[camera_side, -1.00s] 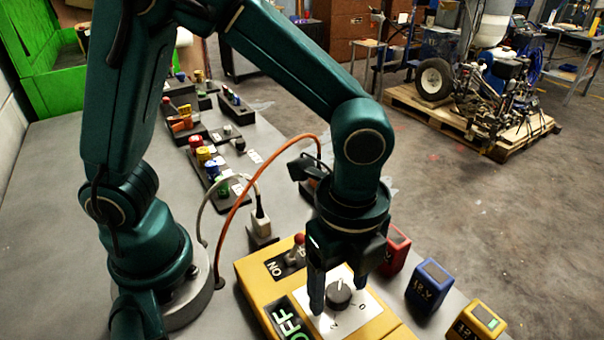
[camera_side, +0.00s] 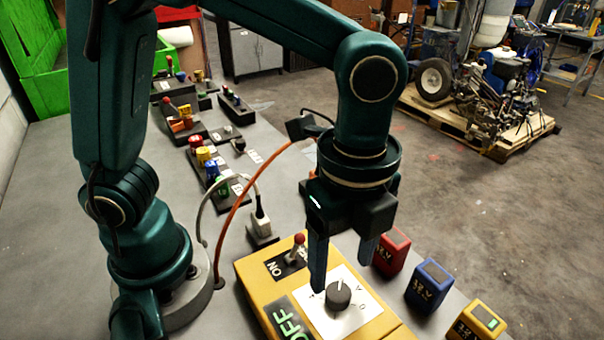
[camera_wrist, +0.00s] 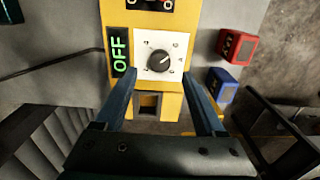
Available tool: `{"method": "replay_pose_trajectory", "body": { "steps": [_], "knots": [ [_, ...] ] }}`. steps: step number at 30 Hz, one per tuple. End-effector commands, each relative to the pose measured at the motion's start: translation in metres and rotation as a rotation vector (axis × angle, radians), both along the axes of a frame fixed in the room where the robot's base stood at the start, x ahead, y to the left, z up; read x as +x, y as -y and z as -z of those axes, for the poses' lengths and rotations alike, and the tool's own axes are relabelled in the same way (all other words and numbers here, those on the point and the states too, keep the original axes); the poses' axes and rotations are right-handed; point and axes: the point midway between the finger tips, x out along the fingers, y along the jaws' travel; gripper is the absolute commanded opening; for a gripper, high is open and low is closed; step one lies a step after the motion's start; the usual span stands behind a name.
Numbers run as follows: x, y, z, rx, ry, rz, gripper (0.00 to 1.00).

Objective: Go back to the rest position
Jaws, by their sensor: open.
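My gripper (camera_side: 342,270) is open and empty, pointing down above the yellow control box. Its two fingers stand apart, over and beside the black rotary knob (camera_side: 338,293) on the white dial plate (camera_side: 365,308). In the wrist view the knob (camera_wrist: 159,61) lies beyond the fingertips, with nothing between my fingers (camera_wrist: 165,85) touching it. The yellow box (camera_side: 262,284) also carries a red-tipped toggle (camera_side: 297,246), an ON label and a green OFF label (camera_side: 288,322).
Red (camera_side: 392,251), blue (camera_side: 429,285) and yellow (camera_side: 478,323) battery blocks stand right of the box. Several switches and buttons (camera_side: 205,155) line the table behind.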

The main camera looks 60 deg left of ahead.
Motion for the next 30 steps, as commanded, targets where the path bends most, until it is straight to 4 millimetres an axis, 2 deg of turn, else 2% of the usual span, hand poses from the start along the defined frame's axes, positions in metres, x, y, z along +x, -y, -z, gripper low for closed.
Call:
{"method": "replay_pose_trajectory", "body": {
  "steps": [5,8,11,15,20,24,30],
  "knots": [
    [0.004,-0.004,-0.003,-0.007,0.012,-0.022,0.72],
    [0.013,-0.015,-0.018,-0.035,0.058,-0.074,0.72],
    [0.016,-0.036,-0.037,-0.066,0.119,-0.165,0.72],
    [0.01,-0.069,-0.057,-0.117,0.213,-0.401,0.72],
    [-0.004,-0.102,-0.067,-0.185,0.311,-0.728,0.72],
    [-0.02,-0.123,-0.065,-0.254,0.381,-1.03,0.72],
    [-0.036,-0.136,-0.051,-0.35,0.411,-1.391,0.72]
  ]
}}
